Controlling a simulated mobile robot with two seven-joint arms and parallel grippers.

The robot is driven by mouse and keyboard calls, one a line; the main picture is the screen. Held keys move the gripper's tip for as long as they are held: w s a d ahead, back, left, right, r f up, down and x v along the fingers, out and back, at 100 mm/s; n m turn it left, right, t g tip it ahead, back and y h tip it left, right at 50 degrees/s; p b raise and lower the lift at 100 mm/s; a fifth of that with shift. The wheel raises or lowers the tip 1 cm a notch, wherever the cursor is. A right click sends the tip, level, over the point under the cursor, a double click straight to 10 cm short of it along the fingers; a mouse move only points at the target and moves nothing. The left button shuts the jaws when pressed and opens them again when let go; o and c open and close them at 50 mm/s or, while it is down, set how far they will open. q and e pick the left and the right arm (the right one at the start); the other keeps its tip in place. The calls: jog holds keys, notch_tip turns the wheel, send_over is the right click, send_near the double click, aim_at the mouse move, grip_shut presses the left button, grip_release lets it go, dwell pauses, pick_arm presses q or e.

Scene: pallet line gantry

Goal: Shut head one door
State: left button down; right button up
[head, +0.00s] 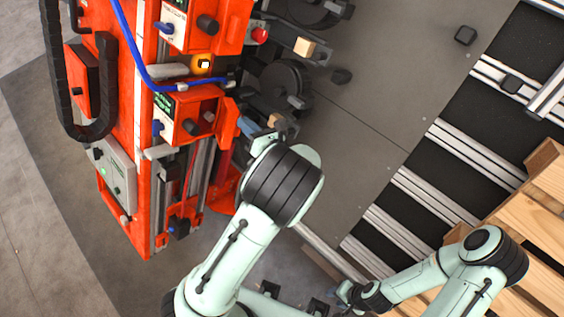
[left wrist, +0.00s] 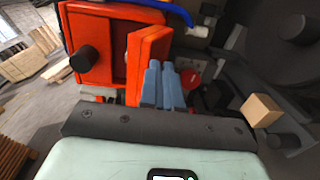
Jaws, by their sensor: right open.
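A small orange head box (head: 187,115) sits on the orange machine column, with its orange door (head: 229,122) swung out on its right side. The left wrist view shows the door (left wrist: 149,62) standing out from the open box (left wrist: 110,48). I cannot read a head number. My left gripper (head: 249,126) is beside the door's outer face; its blue fingers (left wrist: 164,84) are together with nothing between them. They overlap the door in the picture; contact is unclear. My right gripper (head: 346,293) is open, low in the head view and far from the door, its fingertips small and partly hidden.
Roller tracks and wooden pallets (head: 540,205) lie right.

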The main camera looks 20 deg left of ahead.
aim_at(231, 127)
pick_arm(q)
jog(key=shift+n+g+y, duration=0.4)
jog(key=shift+g, duration=0.1)
jog(key=s+a+r, duration=0.2)
jog(key=s+a, duration=0.1)
jog(key=shift+s+a+r+p, duration=0.15)
jog(key=shift+s+a+p, duration=0.4)
jog(key=shift+s, duration=0.1)
pick_arm(e)
jog(key=shift+w+a+r, duration=0.25)
jog(key=shift+w+r, duration=0.25)
jog(key=shift+r, duration=0.35)
